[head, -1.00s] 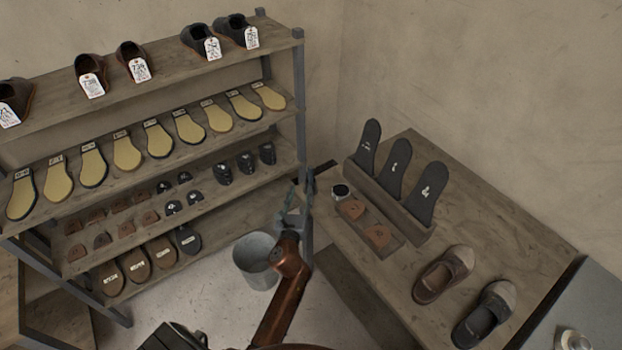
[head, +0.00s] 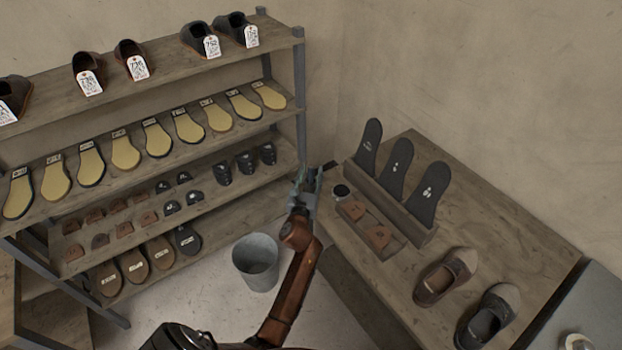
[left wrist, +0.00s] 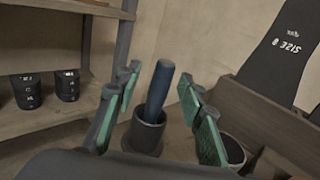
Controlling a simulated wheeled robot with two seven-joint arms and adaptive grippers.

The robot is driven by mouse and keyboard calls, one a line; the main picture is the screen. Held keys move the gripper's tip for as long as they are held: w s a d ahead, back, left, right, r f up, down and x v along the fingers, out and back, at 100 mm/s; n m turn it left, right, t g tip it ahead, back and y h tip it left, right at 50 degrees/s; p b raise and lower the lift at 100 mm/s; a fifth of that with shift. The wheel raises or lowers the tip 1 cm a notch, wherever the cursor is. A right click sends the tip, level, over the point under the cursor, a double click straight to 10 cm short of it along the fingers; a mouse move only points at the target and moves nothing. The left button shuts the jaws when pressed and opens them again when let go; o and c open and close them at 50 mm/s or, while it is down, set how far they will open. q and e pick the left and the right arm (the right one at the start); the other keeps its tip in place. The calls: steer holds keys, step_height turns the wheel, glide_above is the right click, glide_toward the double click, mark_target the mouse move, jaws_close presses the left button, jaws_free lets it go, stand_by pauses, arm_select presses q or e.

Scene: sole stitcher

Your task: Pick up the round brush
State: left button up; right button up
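In the left wrist view, a round, dark blue upright handle (left wrist: 160,88) rises from a dark round base (left wrist: 146,134); it looks like the round brush. I cannot tell if the base is the brush head or a cup. My left gripper (left wrist: 159,78) is open, its green-padded fingers on either side of the handle with gaps showing. In the head view the left gripper (head: 307,182) is at the far left corner of the wooden table (head: 465,215); I cannot make out the brush clearly there. My right gripper is not in view.
A round container (left wrist: 232,150) stands just right of the fingers; it also shows in the head view (head: 341,192). Shelves (head: 300,90) stand left. A bucket (head: 256,262) is on the floor.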

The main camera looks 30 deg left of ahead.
mark_target(310, 168)
arm_select(q)
jaws_close()
stand_by(0.3)
steer(key=shift+r, duration=0.1)
steer(key=shift+r, duration=0.25)
steer(key=r+p, duration=0.2)
steer(key=r, duration=0.1)
steer(key=shift+s+r, duration=0.2)
steer(key=s+d+r+p, duration=0.5)
steer(key=s+r, duration=0.4)
steer(key=s, duration=0.3)
steer(key=shift+s+d+p, duration=0.2)
steer(key=shift+s+p, duration=0.05)
steer(key=shift+p, duration=0.1)
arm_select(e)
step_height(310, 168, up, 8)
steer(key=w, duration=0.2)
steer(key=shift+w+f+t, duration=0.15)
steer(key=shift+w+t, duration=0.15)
